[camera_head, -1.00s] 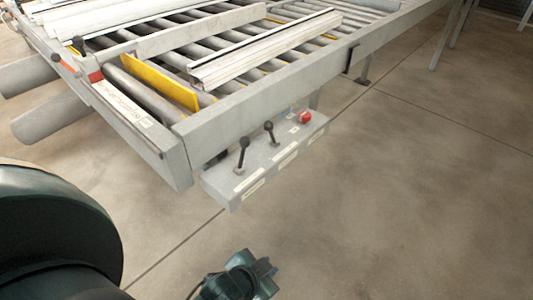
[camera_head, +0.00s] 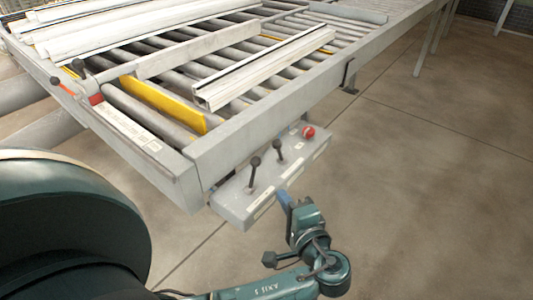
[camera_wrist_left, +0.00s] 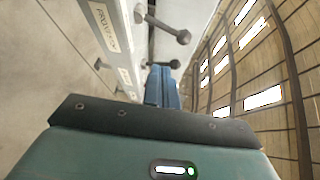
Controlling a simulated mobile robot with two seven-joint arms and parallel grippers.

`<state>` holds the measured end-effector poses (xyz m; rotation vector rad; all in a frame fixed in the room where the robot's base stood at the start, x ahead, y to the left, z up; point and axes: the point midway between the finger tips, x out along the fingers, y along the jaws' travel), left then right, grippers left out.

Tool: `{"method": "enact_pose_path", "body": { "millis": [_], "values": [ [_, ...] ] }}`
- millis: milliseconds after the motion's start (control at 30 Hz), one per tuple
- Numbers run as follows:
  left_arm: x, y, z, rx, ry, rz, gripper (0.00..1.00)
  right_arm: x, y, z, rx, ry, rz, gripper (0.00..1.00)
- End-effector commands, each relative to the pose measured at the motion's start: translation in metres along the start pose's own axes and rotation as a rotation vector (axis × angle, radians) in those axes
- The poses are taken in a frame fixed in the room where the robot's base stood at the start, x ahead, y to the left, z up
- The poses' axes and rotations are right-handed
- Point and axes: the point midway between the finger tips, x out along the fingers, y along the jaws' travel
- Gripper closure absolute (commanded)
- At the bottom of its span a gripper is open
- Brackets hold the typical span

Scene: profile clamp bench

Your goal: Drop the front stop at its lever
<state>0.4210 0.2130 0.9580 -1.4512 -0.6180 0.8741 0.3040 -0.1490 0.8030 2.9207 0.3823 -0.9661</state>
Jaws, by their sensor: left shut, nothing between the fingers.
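The control box (camera_head: 235,207) is mounted low at the bench's near corner. It carries two black levers with ball knobs, a nearer one (camera_head: 254,172) and a farther one (camera_head: 279,152), both standing up. A yellow plate (camera_head: 165,103) stands upright across the front rollers; it looks like the front stop, raised. My left gripper (camera_head: 284,198) is shut and empty beside the box's outer side, apart from the levers. In the left wrist view its blue fingers (camera_wrist_left: 162,86) are together, with two lever knobs (camera_wrist_left: 184,37) just beyond. My right gripper is out of view.
A red button (camera_head: 308,132) sits at the box's far end. A pale profile (camera_head: 265,67) lies on the rollers, with more profiles at the back left. The bench's side rail (camera_head: 270,125) runs above the box. The floor to the right is clear.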

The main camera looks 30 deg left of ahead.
Motion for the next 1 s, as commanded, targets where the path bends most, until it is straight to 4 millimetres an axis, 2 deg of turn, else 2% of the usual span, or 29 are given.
{"method": "enact_pose_path", "body": {
  "millis": [100,200,633,767,1000],
  "values": [
    [-0.003,-0.016,-0.003,0.002,-0.025,-0.075,1.00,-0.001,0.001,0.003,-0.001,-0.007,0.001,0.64],
    [-0.004,-0.021,-0.003,0.003,-0.037,-0.103,1.00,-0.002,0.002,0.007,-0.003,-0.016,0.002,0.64],
    [-0.001,-0.024,-0.003,0.003,-0.040,-0.110,1.00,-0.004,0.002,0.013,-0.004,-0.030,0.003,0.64],
    [0.015,-0.027,-0.002,0.002,-0.040,-0.112,1.00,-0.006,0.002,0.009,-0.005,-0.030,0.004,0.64],
    [0.059,-0.032,0.000,0.005,-0.042,-0.112,1.00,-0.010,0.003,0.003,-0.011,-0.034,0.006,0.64]
  ]
}}
